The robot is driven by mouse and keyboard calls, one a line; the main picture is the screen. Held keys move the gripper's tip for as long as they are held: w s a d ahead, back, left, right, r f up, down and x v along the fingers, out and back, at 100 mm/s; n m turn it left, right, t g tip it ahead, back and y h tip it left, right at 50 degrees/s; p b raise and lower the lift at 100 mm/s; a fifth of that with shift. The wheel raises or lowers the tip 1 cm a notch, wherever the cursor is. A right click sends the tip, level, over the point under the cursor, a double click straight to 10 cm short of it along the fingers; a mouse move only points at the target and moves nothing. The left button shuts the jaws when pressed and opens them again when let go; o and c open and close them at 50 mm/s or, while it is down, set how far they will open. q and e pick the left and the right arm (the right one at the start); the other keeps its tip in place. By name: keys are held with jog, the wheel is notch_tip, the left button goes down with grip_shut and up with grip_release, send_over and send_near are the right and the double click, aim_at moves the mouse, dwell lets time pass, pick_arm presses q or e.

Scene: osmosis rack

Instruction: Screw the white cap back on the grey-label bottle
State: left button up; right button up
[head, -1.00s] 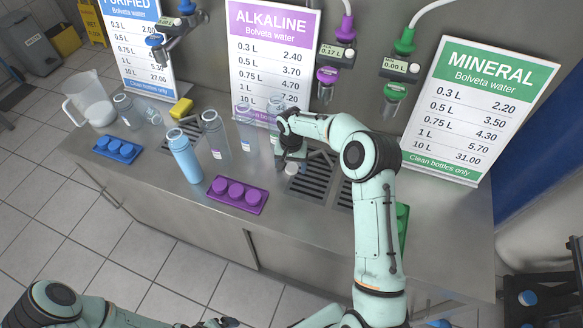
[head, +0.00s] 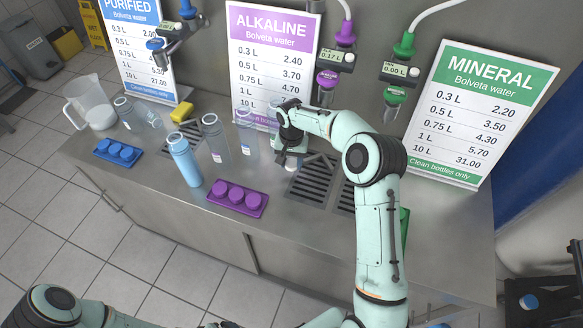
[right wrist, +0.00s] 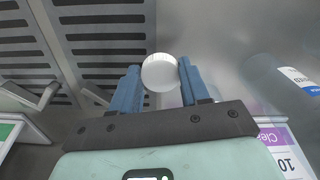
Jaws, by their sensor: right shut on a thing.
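My right gripper (right wrist: 160,82) is shut on a round white cap (right wrist: 160,72), pinched between its two blue fingers in the right wrist view. In the head view the right gripper (head: 289,160) is low over the counter beside the purple-section drip grate, with the white cap (head: 291,167) just showing beneath it. Clear bottles stand to its left: one close by (head: 247,140) and one farther left (head: 215,140). I cannot make out which bottle has a grey label. My left arm (head: 70,308) enters at the bottom left; its gripper's state is unclear.
A blue bottle (head: 185,162) and a purple cap tray (head: 237,198) stand left of the gripper. Drip grates (head: 311,180) lie to the right. Dispensers hang above.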

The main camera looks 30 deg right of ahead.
aim_at(292, 164)
notch_tip(292, 164, up, 6)
jog(key=shift+f, duration=0.15)
jog(key=shift+s, duration=0.1)
dwell(0.5)
